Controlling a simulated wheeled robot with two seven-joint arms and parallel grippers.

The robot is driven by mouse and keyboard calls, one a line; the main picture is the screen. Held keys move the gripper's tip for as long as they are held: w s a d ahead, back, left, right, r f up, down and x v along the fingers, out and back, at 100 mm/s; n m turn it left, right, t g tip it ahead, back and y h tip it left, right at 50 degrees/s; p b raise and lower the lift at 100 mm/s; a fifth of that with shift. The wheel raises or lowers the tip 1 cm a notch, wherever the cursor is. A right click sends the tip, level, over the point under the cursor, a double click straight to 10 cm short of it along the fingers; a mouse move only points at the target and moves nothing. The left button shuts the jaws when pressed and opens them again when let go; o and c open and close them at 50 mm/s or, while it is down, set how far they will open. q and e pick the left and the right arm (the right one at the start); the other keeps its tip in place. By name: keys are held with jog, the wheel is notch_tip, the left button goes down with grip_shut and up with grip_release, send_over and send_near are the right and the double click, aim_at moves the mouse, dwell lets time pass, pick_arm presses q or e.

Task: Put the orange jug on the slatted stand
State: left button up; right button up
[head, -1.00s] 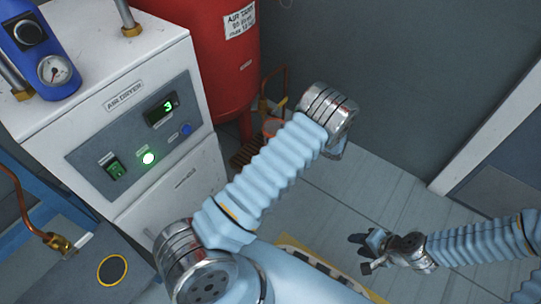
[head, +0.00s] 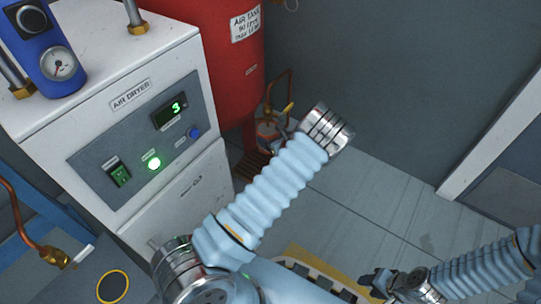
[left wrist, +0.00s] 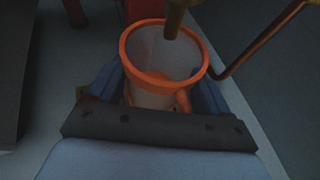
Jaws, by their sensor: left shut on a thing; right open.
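The orange jug (left wrist: 191,98) shows in the left wrist view with its round rim upward and pale inside. My left gripper (left wrist: 165,92) has a blue finger on each side of it and is shut on it. In the head view the jug (head: 268,131) is small and partly hidden beside my left gripper (head: 284,131), below a copper pipe. My right gripper (head: 376,281) is open and empty at the lower right.
A brass spout (left wrist: 175,16) hangs over the jug's mouth, with a copper pipe (left wrist: 262,40) to its right. The red air tank (head: 232,80) and white air dryer (head: 125,120) stand to the left. Grey floor (head: 375,205) lies clear to the right.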

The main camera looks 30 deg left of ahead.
pick_arm(q)
notch_tip(320, 180, down, 6)
jog(key=shift+r+b, duration=0.1)
jog(key=shift+b, duration=0.6)
jog(key=shift+f, duration=0.3)
